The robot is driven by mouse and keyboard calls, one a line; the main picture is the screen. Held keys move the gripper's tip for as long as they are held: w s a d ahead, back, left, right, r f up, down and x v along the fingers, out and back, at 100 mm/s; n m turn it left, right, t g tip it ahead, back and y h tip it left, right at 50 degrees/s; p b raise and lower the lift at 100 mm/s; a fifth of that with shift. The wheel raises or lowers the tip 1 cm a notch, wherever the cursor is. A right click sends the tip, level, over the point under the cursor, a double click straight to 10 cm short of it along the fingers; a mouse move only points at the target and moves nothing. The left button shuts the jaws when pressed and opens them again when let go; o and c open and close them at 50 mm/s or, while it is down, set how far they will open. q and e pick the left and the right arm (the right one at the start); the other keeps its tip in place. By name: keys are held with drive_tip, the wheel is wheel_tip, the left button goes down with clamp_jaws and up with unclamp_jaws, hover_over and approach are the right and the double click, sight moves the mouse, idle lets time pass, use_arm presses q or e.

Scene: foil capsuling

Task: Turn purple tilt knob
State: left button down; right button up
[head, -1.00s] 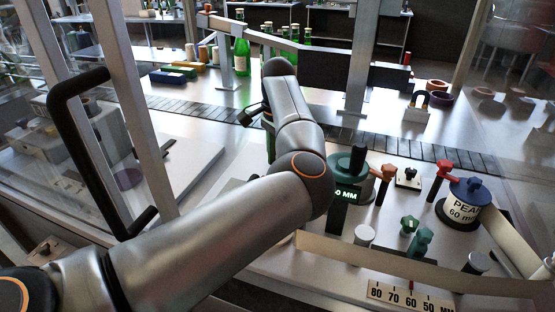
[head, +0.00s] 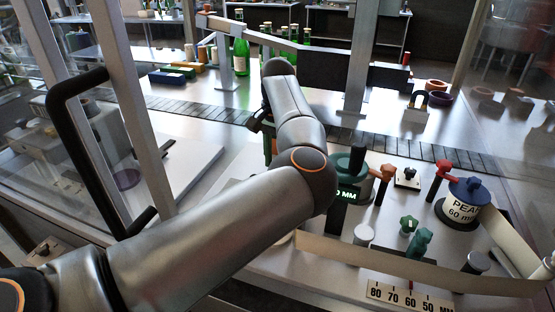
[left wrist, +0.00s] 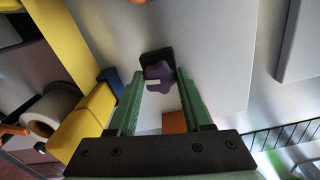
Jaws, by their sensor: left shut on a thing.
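The purple tilt knob (left wrist: 158,76) shows in the left wrist view, lobed, on a dark base plate, with a pale mark at its left. My left gripper (left wrist: 161,86) has its two green fingers on either side of the knob and is shut on it. In the head view my left arm reaches across the middle and hides the knob and most of the gripper. My right gripper is in neither view.
A yellow frame part (left wrist: 93,115) and a white roll (left wrist: 48,108) are left of the gripper in the wrist view. An orange block (left wrist: 174,122) lies below the knob. In the head view, green knobs (head: 418,241), a red lever (head: 438,178) and a blue-topped drum (head: 466,205) stand to the right.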

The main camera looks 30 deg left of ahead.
use_arm(q)
drive_tip(key=shift+c, duration=1.6)
unclamp_jaws()
drive_tip(key=shift+r, duration=0.15)
wheel_tip(320, 180, up, 12)
drive_tip(key=shift+r, duration=0.15)
